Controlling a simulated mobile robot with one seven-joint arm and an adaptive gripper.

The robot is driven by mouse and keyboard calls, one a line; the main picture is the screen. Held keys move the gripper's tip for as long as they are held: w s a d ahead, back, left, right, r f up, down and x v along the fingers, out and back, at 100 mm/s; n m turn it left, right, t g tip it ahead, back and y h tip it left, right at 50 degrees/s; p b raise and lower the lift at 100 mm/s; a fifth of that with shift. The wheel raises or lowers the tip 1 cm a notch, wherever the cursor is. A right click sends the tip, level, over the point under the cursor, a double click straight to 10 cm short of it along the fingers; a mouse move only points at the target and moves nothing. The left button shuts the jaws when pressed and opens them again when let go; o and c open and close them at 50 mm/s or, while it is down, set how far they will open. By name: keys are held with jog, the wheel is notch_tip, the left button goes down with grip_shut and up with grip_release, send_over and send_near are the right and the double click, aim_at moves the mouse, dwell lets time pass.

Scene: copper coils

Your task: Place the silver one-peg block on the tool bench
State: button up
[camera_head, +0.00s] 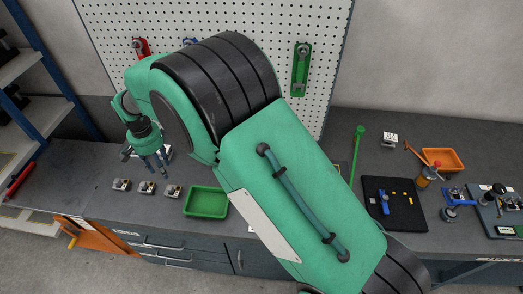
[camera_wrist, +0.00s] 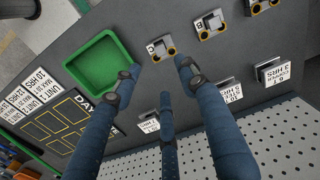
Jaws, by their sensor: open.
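In the head view, my gripper (camera_head: 154,165) hangs over the left part of the dark tool bench (camera_head: 100,208), behind a row of small silver blocks: left block (camera_head: 121,185), middle block (camera_head: 147,187) and right block (camera_head: 173,191). The wrist view shows blocks lettered C (camera_wrist: 160,48) and B (camera_wrist: 209,24), and another at the top edge (camera_wrist: 260,5). My gripper (camera_wrist: 160,77) has its blue fingers spread, with only bench surface between the tips. A separate silver block (camera_head: 389,140) stands at the right part of the bench. I cannot tell which block has one peg.
A green tray (camera_head: 206,202) sits right of the row. Behind the row, white-labelled pieces (camera_wrist: 271,70) stand near the pegboard (camera_wrist: 270,140). An orange bin (camera_head: 443,159) and a black mat (camera_head: 394,204) lie at the right. My arm hides the bench's middle.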

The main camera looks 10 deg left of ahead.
jog(key=w+d+r+t, duration=0.1)
jog(key=w+d+r, duration=0.2)
jog(key=d+r, duration=0.55)
jog(key=w+d+r, duration=0.2)
jog(key=d+r, duration=0.5)
jog(key=d, duration=0.2)
jog(key=s+d+r+m+t+y, duration=0.1)
jog(key=d+r, duration=0.4)
jog(key=d, duration=0.5)
jog(key=s+d+r, duration=0.1)
jog(key=d+r, duration=0.5)
jog(key=d, duration=0.4)
jog(key=s+d+r+m+t, duration=0.1)
jog(key=s+d+r, duration=0.1)
jog(key=s+d, duration=0.45)
jog(key=s+d+r+t, duration=0.1)
jog(key=s+d+r, duration=0.2)
jog(key=d, duration=0.6)
jog(key=s+d+f+t+h, duration=0.1)
jog(key=s+d+f, duration=0.1)
jog(key=s+d, duration=0.8)
jog(key=s, duration=0.3)
jog(key=shift+s+d+f+m+t, duration=0.2)
jog(key=shift+s+d+m+t, duration=0.1)
jog(key=shift+s+d+m, duration=0.1)
